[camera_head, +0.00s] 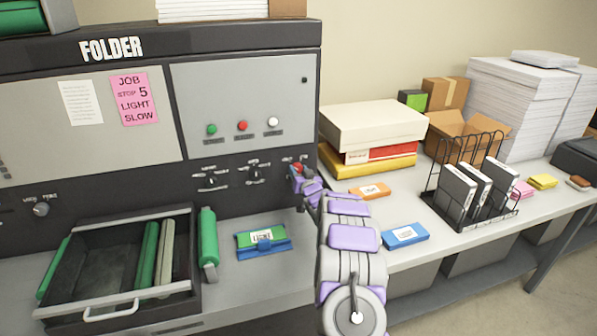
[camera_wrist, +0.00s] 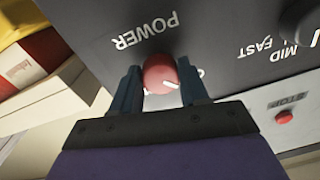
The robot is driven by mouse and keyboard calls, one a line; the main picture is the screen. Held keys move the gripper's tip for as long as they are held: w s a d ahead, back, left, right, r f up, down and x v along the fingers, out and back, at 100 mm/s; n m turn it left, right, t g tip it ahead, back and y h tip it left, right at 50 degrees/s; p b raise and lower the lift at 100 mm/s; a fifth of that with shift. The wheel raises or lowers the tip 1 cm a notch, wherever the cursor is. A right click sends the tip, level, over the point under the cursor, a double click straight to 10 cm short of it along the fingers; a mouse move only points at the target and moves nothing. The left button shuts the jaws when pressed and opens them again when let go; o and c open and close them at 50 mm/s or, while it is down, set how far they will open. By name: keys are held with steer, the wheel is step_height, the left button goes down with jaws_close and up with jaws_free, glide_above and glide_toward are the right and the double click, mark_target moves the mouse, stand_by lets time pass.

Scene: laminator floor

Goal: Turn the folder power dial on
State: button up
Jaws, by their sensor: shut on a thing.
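The folder (camera_head: 120,55) is a large dark machine with grey panels at the left of the head view. Its red power dial (camera_wrist: 161,75) sits under the word POWER in the wrist view, with a white pointer mark on its face. My gripper (camera_wrist: 160,85) has one dark finger on each side of the dial and is shut on it. In the head view my gripper (camera_head: 301,174) reaches the lower right corner of the folder's front and covers most of the dial. The letters by the dial are partly hidden by the fingers.
Two black knobs (camera_head: 212,180) sit left of the dial. Green, red and white buttons (camera_head: 242,126) are above. A black tray (camera_head: 120,262) with green rollers stands below left. Boxes (camera_head: 372,124) and a wire rack (camera_head: 470,185) are on the table to the right.

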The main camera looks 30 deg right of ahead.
steer(key=m+p, duration=0.2)
steer(key=p, duration=0.2)
steer(key=shift+r+m, duration=0.2)
steer(key=shift+m, duration=0.2)
steer(key=m+p, duration=0.4)
steer(key=shift+d+f+m, duration=0.1)
steer(key=shift+f+m, duration=0.05)
steer(key=shift+m, duration=0.15)
steer(key=m+p, duration=0.2)
steer(key=m, duration=0.3)
steer(key=shift+f+m, duration=0.1)
steer(key=shift+m, duration=0.2)
steer(key=m+p, duration=0.1)
steer(key=m, duration=0.2)
steer(key=shift+s+m+h, duration=0.1)
steer(key=shift+m+h, duration=0.2)
steer(key=shift+m, duration=0.1)
steer(key=shift+f+m, duration=0.1)
steer(key=shift+m, duration=0.4)
steer(key=shift+f, duration=0.1)
steer(key=o, duration=1.1)
steer(key=shift+d, duration=0.1)
steer(key=shift+c, duration=0.2)
